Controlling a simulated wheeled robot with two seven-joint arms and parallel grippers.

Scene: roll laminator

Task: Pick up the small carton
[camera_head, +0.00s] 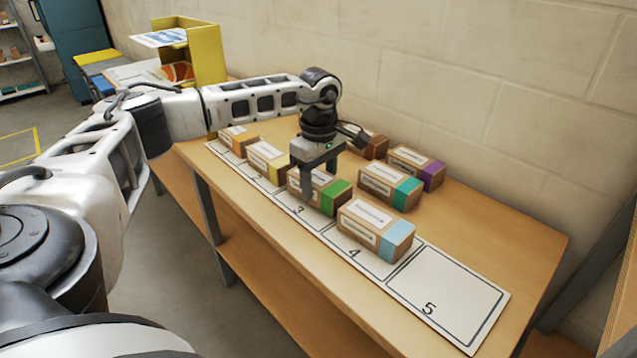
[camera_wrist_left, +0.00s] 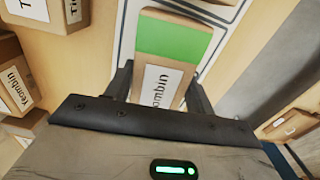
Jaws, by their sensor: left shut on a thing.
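My left gripper (camera_head: 322,172) is over slot 3 of the numbered mat, its fingers on either side of a small brown carton (camera_head: 333,197) with a green end band and a white label. The left wrist view shows the same carton (camera_wrist_left: 168,62) between the two fingers (camera_wrist_left: 160,88), and the gripper is shut on it. The carton looks at or close to the mat; I cannot tell whether it touches. Part of the carton is hidden behind the gripper. My right gripper is in neither view.
A light-blue-banded carton (camera_head: 376,229) stands in slot 4 and yellow (camera_head: 268,160) and orange (camera_head: 239,138) ones in the lower slots. Teal (camera_head: 390,186), purple (camera_head: 416,167) and brown (camera_head: 375,145) cartons stand behind, near the wall. Slot 5 of the mat (camera_head: 448,290) is empty.

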